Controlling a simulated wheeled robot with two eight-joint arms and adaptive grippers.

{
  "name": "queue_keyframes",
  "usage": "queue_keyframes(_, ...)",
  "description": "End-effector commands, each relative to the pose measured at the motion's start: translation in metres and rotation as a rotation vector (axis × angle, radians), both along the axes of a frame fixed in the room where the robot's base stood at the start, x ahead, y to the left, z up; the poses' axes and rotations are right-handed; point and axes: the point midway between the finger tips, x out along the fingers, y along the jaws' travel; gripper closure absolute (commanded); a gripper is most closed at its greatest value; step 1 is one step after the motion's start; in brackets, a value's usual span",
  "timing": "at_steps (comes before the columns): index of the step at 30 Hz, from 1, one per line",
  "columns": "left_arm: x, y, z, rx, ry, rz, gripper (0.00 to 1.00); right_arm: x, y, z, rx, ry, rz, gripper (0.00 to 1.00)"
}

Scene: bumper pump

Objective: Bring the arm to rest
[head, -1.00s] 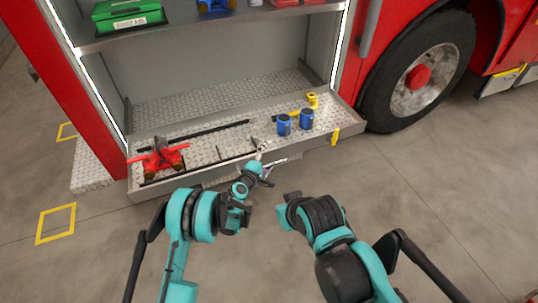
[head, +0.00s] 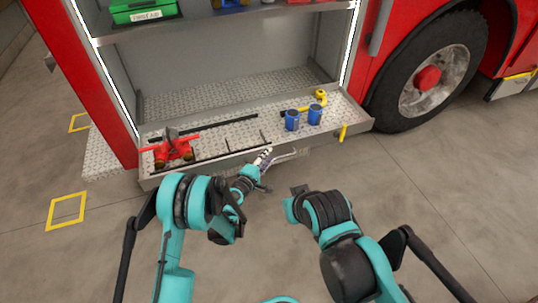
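My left arm, teal and black, reaches from the lower left toward the front edge of the truck's pull-out tread-plate shelf (head: 215,148). My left gripper (head: 264,160) is small and pale at the arm's end, close to that edge. Whether its fingers are apart or closed is too small to tell, and I see no clear object in it. My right arm (head: 330,215) is folded at the lower right. Its gripper does not show.
On the shelf are a red valve fitting (head: 172,147), two blue cylinders (head: 292,120) (head: 315,114) and a yellow fitting (head: 320,97). A green first-aid case (head: 143,10) sits on the shelf above. A wheel (head: 428,78) stands at the right. Concrete floor (head: 440,220) is open.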

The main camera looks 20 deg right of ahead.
Motion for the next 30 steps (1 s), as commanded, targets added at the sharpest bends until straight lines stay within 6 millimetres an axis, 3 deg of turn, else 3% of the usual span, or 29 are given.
queue_keyframes(23, -0.004, 0.005, 0.003, 0.005, -0.002, 0.000, 0.66, 0.000, 0.000, 0.000, 0.000, 0.000, 0.000, 1.00)
queue_keyframes(26, -0.001, 0.012, 0.017, 0.040, -0.017, -0.002, 0.66, 0.000, 0.000, 0.000, 0.000, 0.000, 0.000, 1.00)
queue_keyframes(30, 0.003, 0.035, 0.059, 0.161, -0.063, -0.012, 0.66, 0.000, 0.000, 0.000, 0.000, 0.000, 0.000, 1.00)
